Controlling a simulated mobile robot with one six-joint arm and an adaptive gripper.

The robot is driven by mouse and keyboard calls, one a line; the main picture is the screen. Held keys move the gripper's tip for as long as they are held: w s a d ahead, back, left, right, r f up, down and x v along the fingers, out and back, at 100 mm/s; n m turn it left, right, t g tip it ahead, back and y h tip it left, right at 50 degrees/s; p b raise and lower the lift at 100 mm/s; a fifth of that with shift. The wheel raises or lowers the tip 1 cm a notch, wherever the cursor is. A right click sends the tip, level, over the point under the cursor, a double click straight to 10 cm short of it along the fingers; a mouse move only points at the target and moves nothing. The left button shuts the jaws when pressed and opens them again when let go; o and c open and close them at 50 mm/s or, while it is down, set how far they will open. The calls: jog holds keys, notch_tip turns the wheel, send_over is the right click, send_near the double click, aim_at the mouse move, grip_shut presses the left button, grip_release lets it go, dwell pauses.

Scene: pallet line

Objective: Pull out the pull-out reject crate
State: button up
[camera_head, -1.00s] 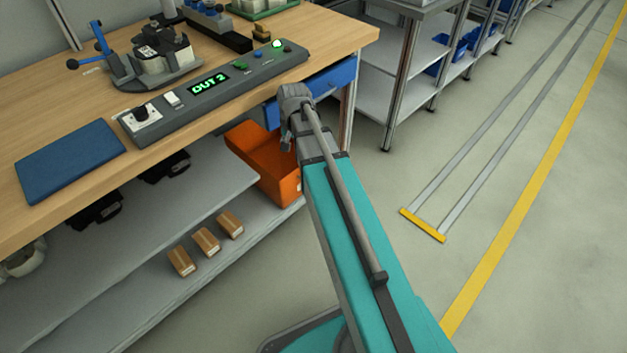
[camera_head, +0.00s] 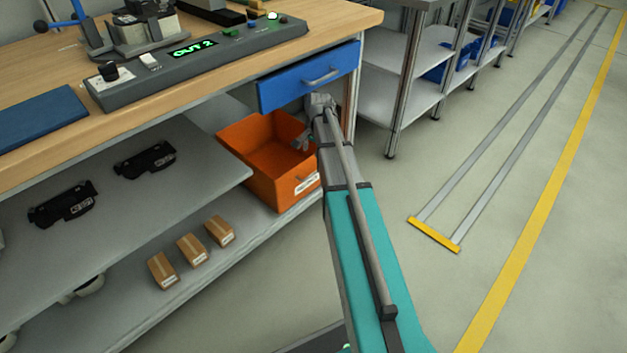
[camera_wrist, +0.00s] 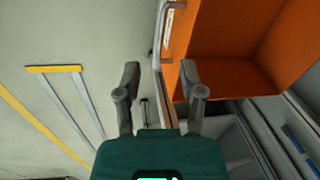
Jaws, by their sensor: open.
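The orange reject crate (camera_head: 262,178) sits on the lower shelf under the right end of the workbench, open at the top. A white label (camera_head: 307,183) is on its front wall. In the wrist view the crate (camera_wrist: 225,84) fills the upper right, with a grey handle (camera_wrist: 158,38) along its front edge. My gripper (camera_wrist: 160,84) is open, its two fingers apart with nothing between them. The handle lies ahead, roughly in line with the gap. In the head view my gripper (camera_head: 303,140) shows partly behind my arm, over the crate's front side.
A blue drawer (camera_head: 310,78) with a grey handle is above the crate, under the bench top. Several small cartons (camera_head: 192,250) stand on the lower shelf to the left. The floor (camera_head: 400,200) right of the bench is clear.

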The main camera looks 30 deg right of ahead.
jog(key=m+b, duration=0.1)
jog(key=m, duration=0.1)
send_over(314, 173)
jog(key=s+d, duration=0.1)
jog(key=s, duration=0.2)
jog(key=f, duration=0.2)
jog(key=shift+w+r, duration=0.1)
jog(key=shift+w, duration=0.15)
jog(key=f+b, duration=0.4)
jog(key=w+f+b, duration=0.1)
jog(key=f+b, duration=0.4)
jog(key=w+a+f+b, duration=0.1)
jog(key=f+b, duration=0.3)
jog(key=shift+w+f+b, duration=0.2)
jog(key=shift+f+b, duration=0.1)
dwell(0.4)
grip_shut()
